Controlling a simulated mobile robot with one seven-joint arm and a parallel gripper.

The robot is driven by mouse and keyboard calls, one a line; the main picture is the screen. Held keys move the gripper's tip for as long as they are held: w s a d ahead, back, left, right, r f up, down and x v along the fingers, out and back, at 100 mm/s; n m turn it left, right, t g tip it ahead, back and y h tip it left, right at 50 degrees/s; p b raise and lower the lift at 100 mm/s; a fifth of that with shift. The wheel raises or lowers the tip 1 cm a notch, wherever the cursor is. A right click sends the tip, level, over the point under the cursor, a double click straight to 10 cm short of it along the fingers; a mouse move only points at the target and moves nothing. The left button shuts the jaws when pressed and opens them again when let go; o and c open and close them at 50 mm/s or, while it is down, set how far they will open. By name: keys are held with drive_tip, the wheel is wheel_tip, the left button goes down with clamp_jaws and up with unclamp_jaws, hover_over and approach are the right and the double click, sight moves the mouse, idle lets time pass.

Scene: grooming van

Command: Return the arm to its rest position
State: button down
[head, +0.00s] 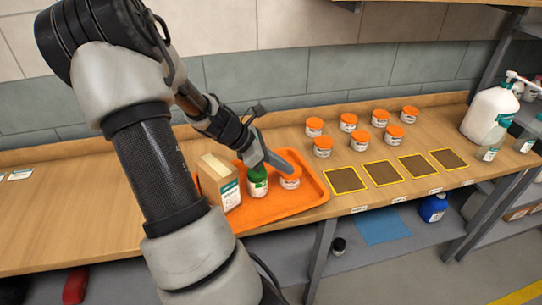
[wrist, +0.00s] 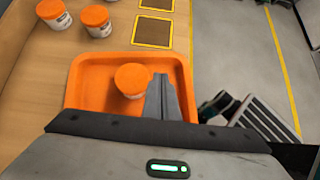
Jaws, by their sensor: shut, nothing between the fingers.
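My gripper (head: 279,163) is shut and empty, above the orange tray (head: 311,185) on the wooden counter. In the wrist view its closed fingers (wrist: 163,85) sit just beside an orange-lidded jar (wrist: 131,78). In the head view this jar (head: 290,182) stands in the tray below the fingertips; I cannot tell whether they touch it. My arm reaches over the counter from the left and hides part of the tray.
Several orange-lidded jars (head: 348,122) stand behind a row of dark yellow-edged squares (head: 383,173). A white pump jug (head: 490,115) stands at the right. A lower shelf holds a blue container (head: 432,208). The counter (head: 70,205) at left is mostly clear.

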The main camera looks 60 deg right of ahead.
drive_tip(key=v, duration=0.5)
drive_tip(key=shift+w+a+r, duration=0.15)
drive_tip(key=shift+a+r, duration=0.05)
drive_tip(key=shift+r, duration=0.1)
